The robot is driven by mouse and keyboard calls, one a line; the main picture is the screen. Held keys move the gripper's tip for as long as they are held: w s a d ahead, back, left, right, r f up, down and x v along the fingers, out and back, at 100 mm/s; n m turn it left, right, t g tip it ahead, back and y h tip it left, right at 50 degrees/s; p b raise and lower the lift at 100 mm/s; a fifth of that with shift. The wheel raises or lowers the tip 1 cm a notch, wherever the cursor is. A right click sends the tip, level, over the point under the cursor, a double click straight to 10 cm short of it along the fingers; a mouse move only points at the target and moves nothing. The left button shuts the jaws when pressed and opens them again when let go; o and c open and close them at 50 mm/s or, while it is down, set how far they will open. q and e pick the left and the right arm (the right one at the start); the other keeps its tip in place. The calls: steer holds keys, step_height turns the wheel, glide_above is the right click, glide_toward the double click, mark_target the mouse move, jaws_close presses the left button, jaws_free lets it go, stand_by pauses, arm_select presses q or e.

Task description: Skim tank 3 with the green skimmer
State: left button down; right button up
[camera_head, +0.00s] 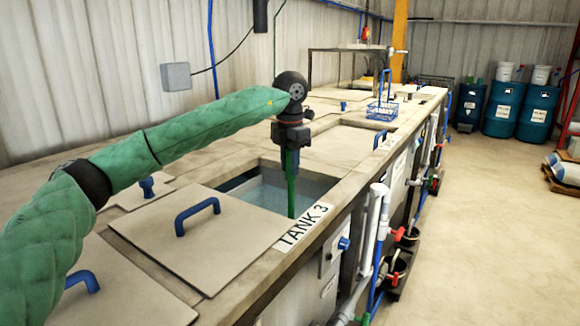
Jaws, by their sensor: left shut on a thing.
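My left gripper (291,147) points down over the open part of tank 3 and is shut on the green skimmer (292,192). The skimmer's green shaft hangs nearly upright from the jaws into the opening. Its lower end is hidden by the front rim or the liquid. Tank 3 (304,224) has its name on a white label on the front rim. Pale bluish liquid (265,190) shows in the opening. A grey lid with a blue handle (198,211) lies left of the opening. My right gripper is not in view.
Another lid with a blue handle (83,281) lies nearer on the left. A blue wire basket (382,110) stands farther along the tank line. Pipes and valves (378,210) run along the front side. Blue drums (503,108) stand at the back right.

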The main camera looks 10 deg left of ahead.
arm_select(q)
step_height(320, 180, up, 14)
steer(key=p, duration=0.4)
steer(key=shift+p, duration=0.35)
steer(key=shift+f, duration=0.1)
stand_by(0.7)
